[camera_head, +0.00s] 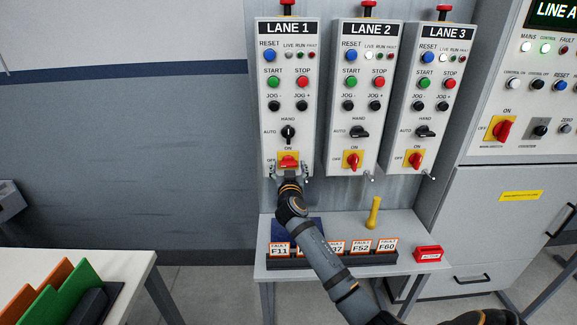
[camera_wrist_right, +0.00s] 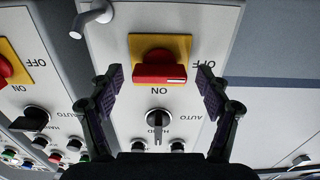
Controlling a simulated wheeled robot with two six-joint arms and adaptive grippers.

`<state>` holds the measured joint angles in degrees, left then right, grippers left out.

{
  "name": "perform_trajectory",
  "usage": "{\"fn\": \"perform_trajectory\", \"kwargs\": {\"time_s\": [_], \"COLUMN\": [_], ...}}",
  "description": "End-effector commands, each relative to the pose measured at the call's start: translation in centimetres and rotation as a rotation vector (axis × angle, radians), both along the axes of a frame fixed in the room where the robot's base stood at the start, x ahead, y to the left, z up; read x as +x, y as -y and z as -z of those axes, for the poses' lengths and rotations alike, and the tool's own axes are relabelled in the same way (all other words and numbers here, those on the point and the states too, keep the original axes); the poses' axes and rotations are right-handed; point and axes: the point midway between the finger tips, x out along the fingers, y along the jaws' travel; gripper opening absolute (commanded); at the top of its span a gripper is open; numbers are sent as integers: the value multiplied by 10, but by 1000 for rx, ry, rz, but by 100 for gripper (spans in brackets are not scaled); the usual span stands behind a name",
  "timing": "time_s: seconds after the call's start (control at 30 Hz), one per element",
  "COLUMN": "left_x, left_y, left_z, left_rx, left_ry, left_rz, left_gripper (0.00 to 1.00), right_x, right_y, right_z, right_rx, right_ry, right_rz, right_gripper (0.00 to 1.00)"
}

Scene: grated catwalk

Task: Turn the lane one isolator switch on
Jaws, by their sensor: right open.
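The lane one isolator switch is a red knob (camera_head: 289,161) on a yellow plate, low on the LANE 1 box (camera_head: 287,100). In the right wrist view the picture is upside down. There the knob (camera_wrist_right: 158,68) lies crosswise, with its white mark toward the OFF label. My right gripper (camera_head: 289,170) is at this switch, and it also shows in the wrist view (camera_wrist_right: 160,76). It is open, with one finger on each side of the knob and a visible gap at both sides. My left gripper is not in view.
LANE 2 (camera_head: 354,100) and LANE 3 (camera_head: 434,100) boxes hang close by with upright red knobs. Below, a small table (camera_head: 340,262) carries fault tags, a yellow-handled item (camera_head: 374,212) and a red block (camera_head: 428,253). A metal hook (camera_wrist_right: 92,18) hangs near the knob.

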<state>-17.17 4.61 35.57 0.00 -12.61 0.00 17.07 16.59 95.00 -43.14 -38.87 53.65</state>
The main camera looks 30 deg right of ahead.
Motion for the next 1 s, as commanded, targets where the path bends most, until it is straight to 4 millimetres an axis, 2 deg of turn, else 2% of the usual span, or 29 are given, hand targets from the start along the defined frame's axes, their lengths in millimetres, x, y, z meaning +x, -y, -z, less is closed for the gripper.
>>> {"fn": "perform_trajectory", "kwargs": {"time_s": [0.27, 0.67, 0.87, 1.0], "left_x": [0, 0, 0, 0], "left_y": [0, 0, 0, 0], "left_z": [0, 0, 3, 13], "left_rx": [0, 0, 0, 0], "left_ry": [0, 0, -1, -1], "left_rz": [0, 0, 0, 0], "left_gripper": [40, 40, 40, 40], "right_x": [2, 2, 2, 2], "right_y": [1, 1, 1, 1], "right_z": [1, 1, 2, 4], "right_rx": [1, 1, 11, 44], "right_ry": [-1, -1, 5, 27], "right_rz": [0, 0, -1, 0], "right_gripper": [77, 24, 23, 23]}}
